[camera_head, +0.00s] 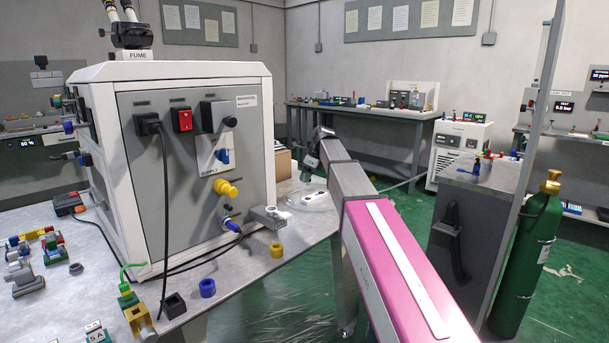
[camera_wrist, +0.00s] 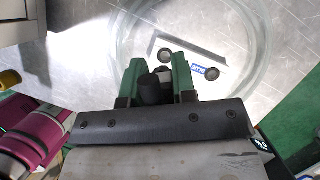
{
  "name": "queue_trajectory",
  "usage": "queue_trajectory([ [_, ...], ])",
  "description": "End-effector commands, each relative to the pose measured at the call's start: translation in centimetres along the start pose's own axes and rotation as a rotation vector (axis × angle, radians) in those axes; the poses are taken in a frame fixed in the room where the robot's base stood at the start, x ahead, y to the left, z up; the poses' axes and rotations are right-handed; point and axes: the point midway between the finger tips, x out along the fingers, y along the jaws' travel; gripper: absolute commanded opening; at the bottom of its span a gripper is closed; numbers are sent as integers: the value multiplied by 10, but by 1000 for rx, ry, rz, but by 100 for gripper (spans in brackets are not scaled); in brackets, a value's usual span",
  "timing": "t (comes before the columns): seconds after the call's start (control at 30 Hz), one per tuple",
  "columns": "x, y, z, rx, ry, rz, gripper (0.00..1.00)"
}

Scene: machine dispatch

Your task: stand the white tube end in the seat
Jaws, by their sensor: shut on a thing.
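In the wrist view my gripper (camera_wrist: 158,78) has its green fingers shut on a small dark, roughly cylindrical piece (camera_wrist: 150,90). I cannot tell from its colour whether this is the white tube end. Just beyond the fingers lies a pale plate with two dark round sockets (camera_wrist: 212,74) and a blue label (camera_wrist: 204,70); it may hold the seat. A clear tube loop (camera_wrist: 262,45) curves around the plate on the metal table. In the head view the loop (camera_head: 312,207) lies near the table's right end, below my gripper, whose fingers are hard to make out there.
The white fume cabinet (camera_head: 195,170) stands left of my arm, with yellow and blue knobs facing out. A grey bracket (camera_head: 268,217), a yellow ring (camera_head: 276,250) and a blue ring (camera_head: 207,288) lie near the table edge. A green cylinder (camera_head: 525,265) stands at right.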

Motion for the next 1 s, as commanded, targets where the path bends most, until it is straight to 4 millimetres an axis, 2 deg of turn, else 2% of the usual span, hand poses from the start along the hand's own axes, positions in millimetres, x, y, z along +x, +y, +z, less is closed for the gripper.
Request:
queue_trajectory([
  [0.47, 5, 0, -2, 0, -1, 1, 3],
  [1.0, 40, 0, -16, -1, -1, 1, 3],
])
